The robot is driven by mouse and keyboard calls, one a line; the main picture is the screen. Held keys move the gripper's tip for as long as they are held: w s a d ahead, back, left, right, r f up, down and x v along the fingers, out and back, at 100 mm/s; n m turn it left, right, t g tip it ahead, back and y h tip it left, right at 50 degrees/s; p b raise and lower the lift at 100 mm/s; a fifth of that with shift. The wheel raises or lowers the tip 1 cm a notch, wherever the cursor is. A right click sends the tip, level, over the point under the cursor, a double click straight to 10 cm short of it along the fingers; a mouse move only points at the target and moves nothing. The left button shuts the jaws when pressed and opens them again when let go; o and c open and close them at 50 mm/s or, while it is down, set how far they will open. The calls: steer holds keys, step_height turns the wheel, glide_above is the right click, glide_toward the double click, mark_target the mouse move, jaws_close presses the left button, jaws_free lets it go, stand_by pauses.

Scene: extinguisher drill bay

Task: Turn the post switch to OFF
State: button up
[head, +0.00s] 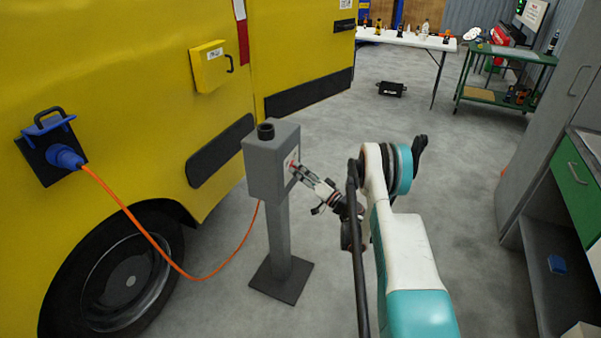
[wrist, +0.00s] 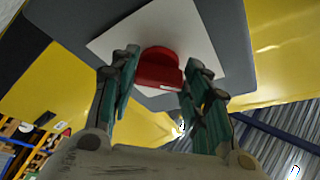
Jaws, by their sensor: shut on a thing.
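The post switch is a red knob (wrist: 160,70) on a white plate (wrist: 112,38) in the wrist view. The plate is on the side of a grey box (head: 267,170) that tops a floor post (head: 277,235) in the head view. My gripper (head: 299,174) reaches the box face from the right. In the wrist view my gripper (wrist: 163,75) has one finger on each side of the knob and is shut on it. The knob appears turned at an angle to the plate. I cannot read any ON or OFF marking.
A yellow vehicle (head: 130,70) stands at the left. An orange cable (head: 150,235) runs from its blue plug (head: 65,156) toward the post. A white table (head: 405,40) and green cart (head: 505,55) stand at the back. Open floor lies behind the post.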

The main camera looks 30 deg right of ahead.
steer(key=shift+f, duration=0.1)
stand_by(0.3)
steer(key=o, duration=1.1)
steer(key=shift+c, duration=0.2)
steer(key=shift+o, duration=1.3)
steer(key=r, duration=0.6)
steer(key=shift+w+r, duration=0.3)
steer(key=shift+w, duration=0.05)
steer(key=r, duration=0.1)
steer(key=s+r, duration=0.1)
steer(key=r, duration=0.1)
steer(key=shift+s+a+r, duration=0.1)
steer(key=shift+r, duration=0.05)
steer(key=shift+c, duration=1.3)
steer(key=shift+w, duration=0.35)
steer(key=shift+s+r, duration=0.15)
